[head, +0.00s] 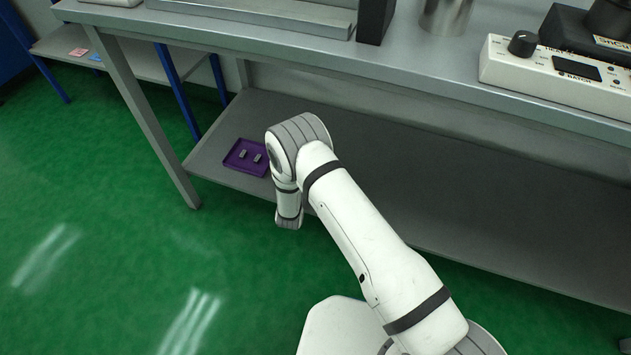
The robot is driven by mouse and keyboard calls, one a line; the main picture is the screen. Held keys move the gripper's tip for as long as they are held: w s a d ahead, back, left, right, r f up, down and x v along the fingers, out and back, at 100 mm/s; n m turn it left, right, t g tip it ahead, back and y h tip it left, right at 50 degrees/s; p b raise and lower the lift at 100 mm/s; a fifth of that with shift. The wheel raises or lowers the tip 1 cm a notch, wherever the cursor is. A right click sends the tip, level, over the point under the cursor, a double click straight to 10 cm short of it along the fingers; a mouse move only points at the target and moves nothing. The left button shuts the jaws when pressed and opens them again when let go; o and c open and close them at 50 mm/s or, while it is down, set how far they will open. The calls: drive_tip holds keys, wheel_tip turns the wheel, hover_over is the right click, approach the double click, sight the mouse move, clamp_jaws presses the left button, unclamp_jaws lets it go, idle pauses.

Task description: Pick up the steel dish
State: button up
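I cannot make out a clear steel dish. A shiny steel round vessel (445,16) stands on the bench top, cut off by the upper edge of the head view, and I cannot tell if it is the dish. My white arm reaches from the lower right towards the lower shelf, with its wrist hanging down in front of the shelf's left part. My gripper's fingers do not show, so I cannot see whether they hold anything.
The bench top (270,37) above carries a white device (545,78) and a black block (375,20). Green floor (90,210) is open at left.

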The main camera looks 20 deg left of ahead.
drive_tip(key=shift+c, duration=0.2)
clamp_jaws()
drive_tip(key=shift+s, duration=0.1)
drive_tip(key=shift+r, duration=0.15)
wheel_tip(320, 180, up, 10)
drive_tip(key=p, duration=0.3)
drive_tip(key=shift+p, duration=0.4)
